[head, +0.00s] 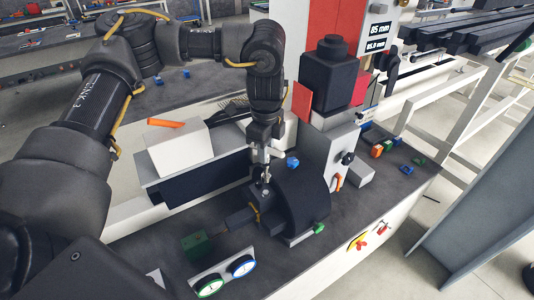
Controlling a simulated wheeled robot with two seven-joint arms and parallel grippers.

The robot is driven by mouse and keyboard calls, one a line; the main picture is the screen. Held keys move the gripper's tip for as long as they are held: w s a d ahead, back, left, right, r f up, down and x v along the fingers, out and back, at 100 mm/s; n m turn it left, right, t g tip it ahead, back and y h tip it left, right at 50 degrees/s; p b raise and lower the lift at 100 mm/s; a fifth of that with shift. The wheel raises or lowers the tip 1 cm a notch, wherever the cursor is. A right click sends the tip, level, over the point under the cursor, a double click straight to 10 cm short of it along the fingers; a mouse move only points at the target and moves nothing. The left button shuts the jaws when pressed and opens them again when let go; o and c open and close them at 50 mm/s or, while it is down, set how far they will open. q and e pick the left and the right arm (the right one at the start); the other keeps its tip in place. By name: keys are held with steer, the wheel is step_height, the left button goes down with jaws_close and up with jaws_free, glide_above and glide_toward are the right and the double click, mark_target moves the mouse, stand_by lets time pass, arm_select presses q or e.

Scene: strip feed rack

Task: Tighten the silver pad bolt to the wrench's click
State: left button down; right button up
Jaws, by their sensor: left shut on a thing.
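My left gripper (263,155) points down near the middle of the head view, in front of the white machine. It is shut on a slim, silvery upright tool, seemingly the wrench (265,174). Its lower end comes down at the left side of a dark curved block (301,198) on the bench. The silver pad bolt cannot be told apart there; whether the wrench sits on it is too small to see. My right gripper is not in view.
Two round dials (241,266) and a green block (196,244) are at the front of the dark bench (345,222). A white box (180,147) with an orange piece (166,123) stands left. A black block (328,76) tops the machine. Small coloured blocks (387,146) lie right.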

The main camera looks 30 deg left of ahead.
mark_target(266, 167)
arm_select(q)
steer(key=shift+s, duration=0.15)
steer(key=shift+f+b, duration=1.25)
steer(key=shift+f, duration=1)
steer(key=shift+f+b, duration=0.45)
steer(key=shift+f, duration=0.7)
